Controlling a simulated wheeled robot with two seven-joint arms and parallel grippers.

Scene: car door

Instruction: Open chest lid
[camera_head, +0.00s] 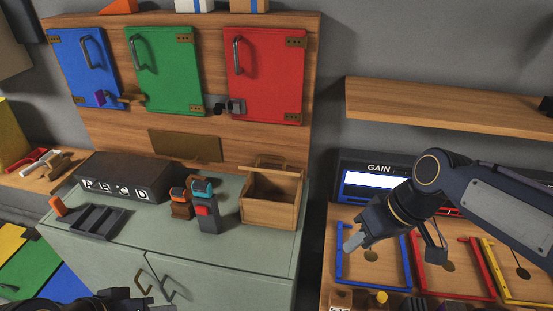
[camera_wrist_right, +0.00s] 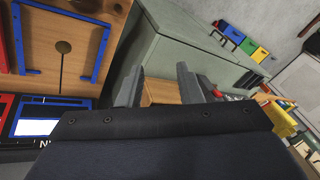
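A wooden chest (camera_head: 268,214) stands on the right part of the grey-green cabinet top. Its dark inside shows from above, and a thin wooden piece with a handle-like bar (camera_head: 272,163) stands at its back edge; I cannot tell whether this is the lid. My right gripper (camera_head: 356,242) is to the right of the chest and apart from it, over the blue-framed panel's left side. In the right wrist view its two fingers (camera_wrist_right: 158,90) are apart with nothing held between them. My left gripper (camera_head: 145,299) shows only partly at the bottom edge, far from the chest.
A dark lettered box (camera_head: 122,176), a dark tray (camera_head: 95,221) and small orange and teal-topped items (camera_head: 203,192) share the cabinet top (camera_head: 150,235). Blue, green and red doors (camera_head: 265,80) hang behind. A wooden shelf (camera_head: 440,108) and the GAIN display (camera_head: 380,180) are at right.

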